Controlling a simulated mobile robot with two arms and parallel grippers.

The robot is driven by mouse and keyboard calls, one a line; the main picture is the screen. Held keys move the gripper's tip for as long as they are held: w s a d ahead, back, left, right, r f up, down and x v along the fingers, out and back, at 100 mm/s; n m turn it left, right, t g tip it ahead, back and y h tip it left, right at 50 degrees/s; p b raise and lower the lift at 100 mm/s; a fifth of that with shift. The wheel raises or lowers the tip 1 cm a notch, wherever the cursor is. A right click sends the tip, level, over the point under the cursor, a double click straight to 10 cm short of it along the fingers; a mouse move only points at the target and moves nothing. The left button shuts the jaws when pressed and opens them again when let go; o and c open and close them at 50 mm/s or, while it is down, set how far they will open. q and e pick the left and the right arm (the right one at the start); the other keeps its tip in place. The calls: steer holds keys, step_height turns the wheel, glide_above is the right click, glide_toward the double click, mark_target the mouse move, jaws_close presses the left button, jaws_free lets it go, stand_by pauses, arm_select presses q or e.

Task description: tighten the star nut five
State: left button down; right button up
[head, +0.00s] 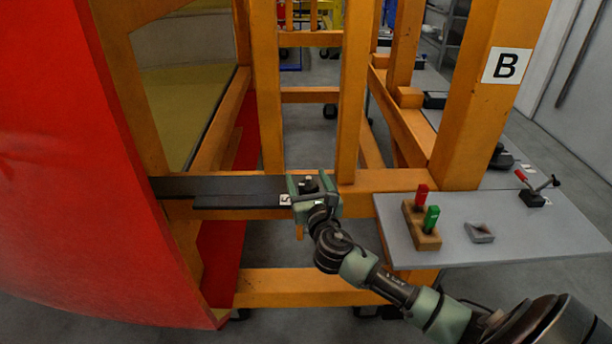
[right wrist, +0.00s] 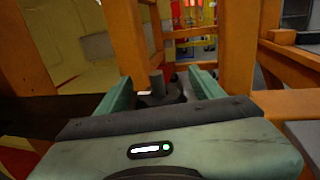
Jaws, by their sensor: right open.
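The dark star nut (head: 308,187) sits at the right end of a black bar (head: 235,187) on the orange frame, beside a small white label (head: 286,199). My right gripper (head: 311,180) is at the nut, its green fingers open on either side. In the right wrist view the star nut (right wrist: 158,94), with a stud standing up from it, shows between the two open fingers (right wrist: 162,84). Gaps show on both sides of the stud; I cannot tell whether a finger touches the nut's lobes. The palm hides its near side. My left gripper is out of view.
A large red nosecone (head: 80,190) fills the left. Orange posts (head: 351,90) stand close behind my gripper. A grey shelf (head: 540,235) at right holds a wooden block (head: 421,238) with red and green pieces, a small grey tray (head: 479,233) and a red-handled clamp (head: 533,198).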

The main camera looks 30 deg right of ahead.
steer(key=shift+w+d, duration=0.15)
steer(key=shift+w, duration=0.4)
steer(key=c, duration=1.4)
steer(key=shift+m+h, duration=0.3)
